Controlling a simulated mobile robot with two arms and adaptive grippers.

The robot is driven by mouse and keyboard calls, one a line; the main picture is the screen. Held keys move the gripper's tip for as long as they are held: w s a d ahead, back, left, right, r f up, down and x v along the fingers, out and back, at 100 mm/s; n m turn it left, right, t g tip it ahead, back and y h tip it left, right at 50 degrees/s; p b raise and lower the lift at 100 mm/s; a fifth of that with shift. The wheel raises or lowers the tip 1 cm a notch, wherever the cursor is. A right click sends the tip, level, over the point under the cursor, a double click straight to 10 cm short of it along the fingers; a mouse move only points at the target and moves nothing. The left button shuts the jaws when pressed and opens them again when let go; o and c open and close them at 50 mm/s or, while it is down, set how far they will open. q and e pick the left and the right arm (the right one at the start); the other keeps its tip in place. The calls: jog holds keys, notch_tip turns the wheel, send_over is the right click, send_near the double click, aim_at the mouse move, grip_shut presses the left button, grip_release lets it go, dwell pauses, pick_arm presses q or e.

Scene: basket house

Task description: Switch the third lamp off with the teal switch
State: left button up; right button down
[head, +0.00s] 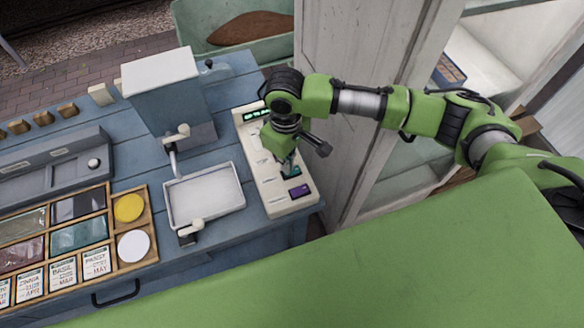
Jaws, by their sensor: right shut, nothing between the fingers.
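A cream switch panel (307,201) lies on the right end of the blue table, with a small lit green display (257,114) at its far end. A purple switch (299,191) sits near its close end. The teal switch (291,172) shows just beyond the purple one, partly hidden by my right gripper. My right gripper (289,165) is shut and empty, pointing down over the panel at the teal switch. I cannot tell whether it touches the switch. The third lamp cannot be made out. My left gripper is not in view.
A white tray (203,196) and a grey-blue box with a tap (160,83) stand left of the panel. A wooden sorting tray (149,214) lies at the left. A pale cabinet (345,100) stands close on the right. A green surface (330,275) fills the front.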

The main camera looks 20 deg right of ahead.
jog(key=shift+f, duration=0.65)
jog(key=shift+s, duration=0.1)
notch_tip(320, 180, up, 7)
jog(key=p, duration=0.8)
jog(key=shift+p, duration=0.35)
dwell(0.4)
